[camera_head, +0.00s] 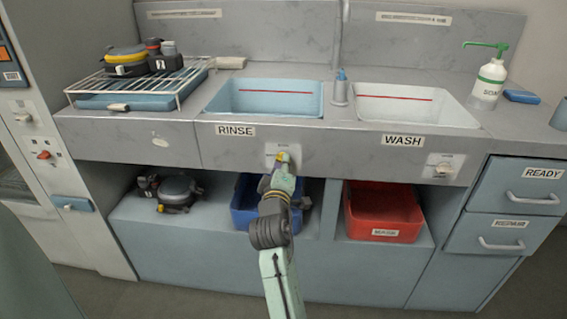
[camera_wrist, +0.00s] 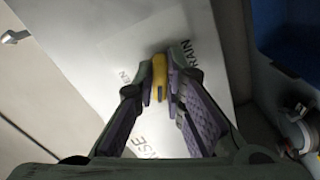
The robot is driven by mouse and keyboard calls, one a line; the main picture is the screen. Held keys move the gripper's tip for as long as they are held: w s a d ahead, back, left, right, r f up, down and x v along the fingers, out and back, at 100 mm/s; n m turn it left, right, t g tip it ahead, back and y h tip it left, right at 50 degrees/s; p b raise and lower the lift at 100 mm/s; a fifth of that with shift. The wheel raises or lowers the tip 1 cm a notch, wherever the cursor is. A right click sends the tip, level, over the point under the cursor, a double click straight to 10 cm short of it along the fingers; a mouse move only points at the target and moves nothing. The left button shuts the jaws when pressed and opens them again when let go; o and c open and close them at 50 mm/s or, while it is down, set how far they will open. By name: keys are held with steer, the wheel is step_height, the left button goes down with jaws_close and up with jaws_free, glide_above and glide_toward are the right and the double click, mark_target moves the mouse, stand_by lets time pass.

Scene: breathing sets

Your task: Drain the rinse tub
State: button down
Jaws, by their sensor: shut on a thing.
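The rinse tub (camera_head: 264,98) is the light blue basin left of centre in the head view, with a red line along its inner wall. Its drain plate (camera_head: 271,150) is on the counter front below it, right of the RINSE label (camera_head: 236,130). My gripper (camera_head: 283,160) is at this plate. In the wrist view, my gripper (camera_wrist: 160,88) is shut on a yellow drain handle (camera_wrist: 159,70), with one finger on each side. The plate behind it carries lettering, part of it reading DRAIN. The fingers hide part of the handle and plate.
The wash tub (camera_head: 415,103) is to the right, with its own knob (camera_head: 443,168) below. A blue bin (camera_head: 243,213) and a red bin (camera_head: 384,212) stand under the counter. A wire rack (camera_head: 133,84) and a soap bottle (camera_head: 488,85) stand on top.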

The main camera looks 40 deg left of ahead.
steer(key=c, duration=1.7)
jaws_free()
steer(key=shift+o, duration=0.2)
steer(key=shift+s, duration=0.1)
steer(key=v, duration=1.1)
steer(key=shift+s+d, duration=0.2)
steer(key=shift+s, duration=0.15)
